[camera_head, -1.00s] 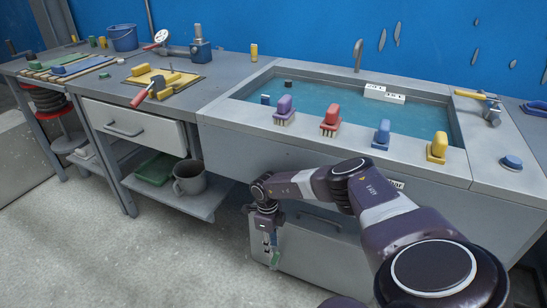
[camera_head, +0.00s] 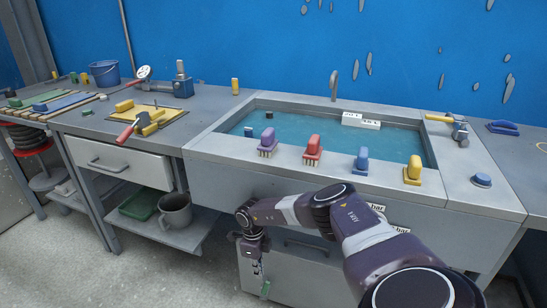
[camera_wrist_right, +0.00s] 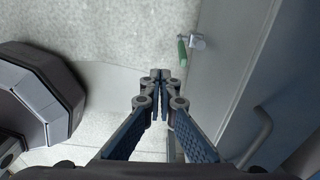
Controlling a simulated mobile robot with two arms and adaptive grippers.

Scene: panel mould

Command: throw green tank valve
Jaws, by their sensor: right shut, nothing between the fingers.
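The green tank valve shows in the right wrist view as a green lever (camera_wrist_right: 182,50) on a small metal fitting (camera_wrist_right: 197,41), on the grey cabinet front. In the head view its green part (camera_head: 265,289) is low below the sink, near the cabinet's left edge. My right gripper (camera_wrist_right: 160,75) is shut and empty, its tips together. In the wrist view the tips are apart from the lever, below and left of it. In the head view my right gripper (camera_head: 259,268) hangs just above the green part. My left gripper is not in view.
Above is a water-filled sink (camera_head: 190,146) with purple, red, blue and yellow brushes on its front rim. A cabinet handle (camera_wrist_right: 262,135) stands out on the right in the wrist view. A grey mug (camera_head: 175,211) sits on the lower shelf. The floor (camera_head: 130,285) at left is clear.

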